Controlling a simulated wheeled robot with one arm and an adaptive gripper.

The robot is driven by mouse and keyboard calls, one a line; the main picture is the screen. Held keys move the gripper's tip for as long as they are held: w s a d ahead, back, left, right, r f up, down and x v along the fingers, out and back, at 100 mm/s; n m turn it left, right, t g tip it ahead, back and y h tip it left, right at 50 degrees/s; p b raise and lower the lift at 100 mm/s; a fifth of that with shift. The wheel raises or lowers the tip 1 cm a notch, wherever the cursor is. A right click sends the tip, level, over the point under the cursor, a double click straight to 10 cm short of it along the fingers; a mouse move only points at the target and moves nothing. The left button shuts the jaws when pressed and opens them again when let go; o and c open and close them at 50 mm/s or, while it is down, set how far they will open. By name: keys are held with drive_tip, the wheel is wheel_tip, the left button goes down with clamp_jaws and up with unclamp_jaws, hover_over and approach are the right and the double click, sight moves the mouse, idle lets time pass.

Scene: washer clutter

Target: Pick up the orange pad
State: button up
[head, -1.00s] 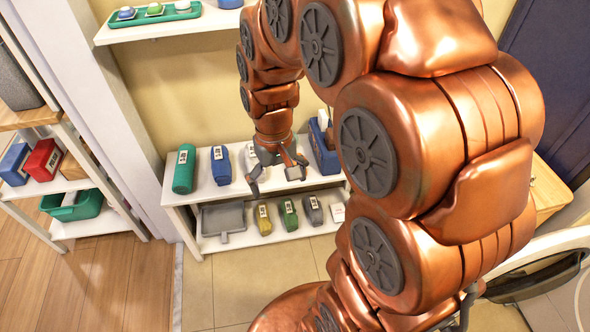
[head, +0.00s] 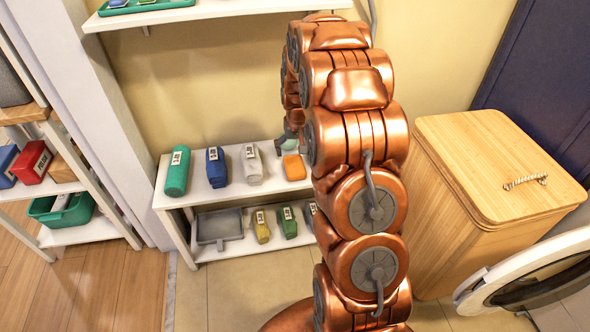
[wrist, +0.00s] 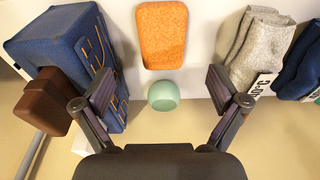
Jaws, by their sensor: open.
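The orange pad (head: 294,168) lies on the top of the low white shelf unit, beside a grey cloth bundle. It also shows in the wrist view (wrist: 162,36), at the top middle, past the fingertips. My gripper (wrist: 163,88) is open and empty, its two fingers spread wide. A small pale green rounded object (wrist: 163,95) sits between the fingers in the picture and the pad, close to the pad's near edge. In the head view my arm hides most of the gripper.
In the wrist view a blue fabric box (wrist: 65,60) with a brown item stands left of the pad. The grey cloth bundle (wrist: 258,45) and a dark blue bundle (wrist: 300,65) lie right. A green roll (head: 177,171) lies at the shelf's left end. A wooden hamper (head: 490,180) stands right.

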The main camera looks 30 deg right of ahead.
sight(294, 164)
drive_tip(key=shift+w+d+f+b, duration=0.1)
drive_tip(key=shift+w+f+b, duration=0.15)
drive_tip(key=shift+f, duration=1)
drive_tip(key=shift+w+a+f+b, duration=0.1)
drive_tip(key=shift+f+b, duration=0.25)
drive_tip(key=shift+f, duration=0.95)
drive_tip(key=shift+w+d+f+b, duration=0.1)
drive_tip(key=shift+w+f+b, duration=0.15)
drive_tip(key=shift+f, duration=1)
drive_tip(key=c, duration=1.1)
drive_tip(key=shift+c, duration=0.2)
drive_tip(key=shift+r, duration=0.1)
drive_tip(key=shift+r+p, duration=0.5)
drive_tip(key=shift+r, duration=1)
drive_tip(key=shift+s+r, duration=0.25)
drive_tip(key=s+a+p, duration=0.1)
drive_tip(key=s+a, duration=0.3)
drive_tip(key=s, duration=0.3)
drive_tip(key=s+a+r+p, duration=0.1)
drive_tip(key=s+a, duration=0.3)
drive_tip(key=s, duration=0.2)
drive_tip(key=shift+s+r, duration=0.2)
drive_tip(key=shift+s, duration=0.15)
